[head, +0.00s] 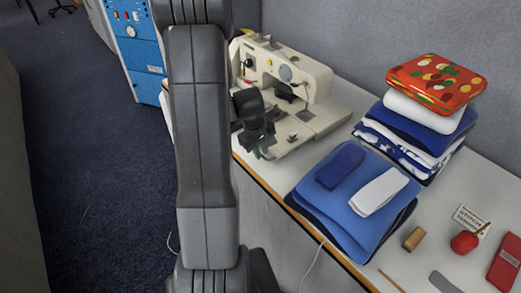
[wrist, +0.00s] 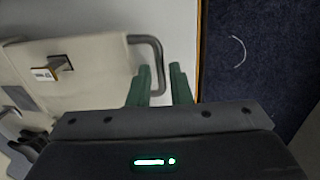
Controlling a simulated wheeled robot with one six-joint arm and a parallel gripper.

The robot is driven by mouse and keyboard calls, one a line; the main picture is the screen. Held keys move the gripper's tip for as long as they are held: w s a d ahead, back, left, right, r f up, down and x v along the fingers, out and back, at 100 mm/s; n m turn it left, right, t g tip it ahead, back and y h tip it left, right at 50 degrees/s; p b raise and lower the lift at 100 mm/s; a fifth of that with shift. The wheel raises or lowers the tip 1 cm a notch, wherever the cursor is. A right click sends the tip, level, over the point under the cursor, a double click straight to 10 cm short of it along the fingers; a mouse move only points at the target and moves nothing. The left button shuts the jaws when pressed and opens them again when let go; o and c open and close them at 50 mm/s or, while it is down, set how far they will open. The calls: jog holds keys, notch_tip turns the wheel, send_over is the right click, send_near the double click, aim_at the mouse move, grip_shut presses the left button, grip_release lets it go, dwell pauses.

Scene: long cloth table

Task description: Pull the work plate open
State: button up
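The cream sewing machine (head: 290,75) stands on the table with its flat work plate (head: 315,120) towards the front. In the wrist view the work plate (wrist: 95,75) fills the left, with a grey bent handle (wrist: 150,39) at its right edge. My gripper (wrist: 160,68) has two green fingers apart, one on each side of the handle's long bar. There seems to be a gap between each finger and the bar. In the head view my gripper (head: 264,150) is at the plate's left front edge; its fingertips are mostly hidden.
A blue folded cloth stack (head: 345,220) with two smaller folded cloths lies right of the machine. A taller folded pile (head: 425,120) stands behind it. A red pincushion (head: 464,242) and small items lie at the right. The floor (head: 100,180) left of the table is clear.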

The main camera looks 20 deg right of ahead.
grip_shut()
jog(key=shift+a, duration=0.15)
jog(key=shift+w+a+f+m+b, duration=0.1)
jog(key=shift+w+a+m+b, duration=0.15)
jog(key=shift+a+m+b, duration=0.7)
jog(key=shift+w+a+m+g+b, duration=0.2)
jog(key=shift+a+m+b, duration=0.15)
jog(key=shift+a+m, duration=0.15)
jog(key=shift+w+a+m+g+b, duration=0.15)
jog(key=shift+a+m+b, duration=0.2)
jog(key=shift+m, duration=0.2)
jog(key=w+a+m+g+y, duration=0.1)
jog(key=w+a+m, duration=0.5)
jog(key=w+m, duration=0.5)
jog(key=shift+w+a+m+g, duration=0.25)
jog(key=shift+m+g, duration=0.1)
jog(key=shift+m, duration=1.05)
jog(key=shift+w+d, duration=0.1)
